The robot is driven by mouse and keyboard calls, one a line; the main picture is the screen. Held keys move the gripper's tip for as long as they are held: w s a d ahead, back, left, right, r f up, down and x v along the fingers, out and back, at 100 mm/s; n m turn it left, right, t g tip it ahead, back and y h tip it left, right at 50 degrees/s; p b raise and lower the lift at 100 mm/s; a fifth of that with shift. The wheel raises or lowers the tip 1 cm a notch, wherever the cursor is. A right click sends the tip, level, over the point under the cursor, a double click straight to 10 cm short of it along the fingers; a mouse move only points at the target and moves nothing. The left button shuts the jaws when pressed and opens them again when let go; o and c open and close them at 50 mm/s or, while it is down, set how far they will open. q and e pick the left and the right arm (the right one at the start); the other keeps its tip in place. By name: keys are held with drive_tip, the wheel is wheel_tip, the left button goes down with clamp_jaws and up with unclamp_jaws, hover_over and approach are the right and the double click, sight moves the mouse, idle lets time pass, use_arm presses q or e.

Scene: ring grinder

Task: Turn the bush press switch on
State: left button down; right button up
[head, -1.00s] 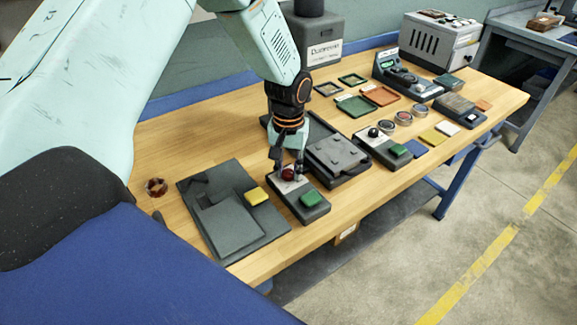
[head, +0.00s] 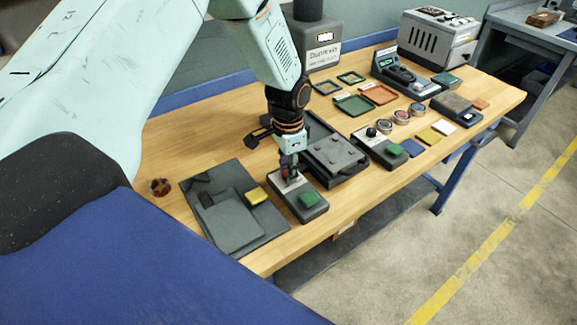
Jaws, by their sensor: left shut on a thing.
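A small dark grey switch box (head: 311,214) with a pale label plate and a green pad (head: 309,199) stands near the front edge of the wooden bench. My right gripper is not in view.
A flat dark plate (head: 226,226) with a yellow pad lies left of the switch box. A dark tray (head: 333,156) and a similar box with a black knob (head: 384,147) stand to its right. A small reddish ring (head: 159,187) lies at left.

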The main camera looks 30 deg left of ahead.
use_arm(q)
drive_tip(key=shift+r+m, duration=0.1)
drive_tip(key=shift+m, duration=1.4)
drive_tip(key=shift+w, duration=0.1)
drive_tip(key=c, duration=1)
unclamp_jaws()
drive_tip(key=shift+c, duration=0.2)
wheel_tip(320, 180, up, 12)
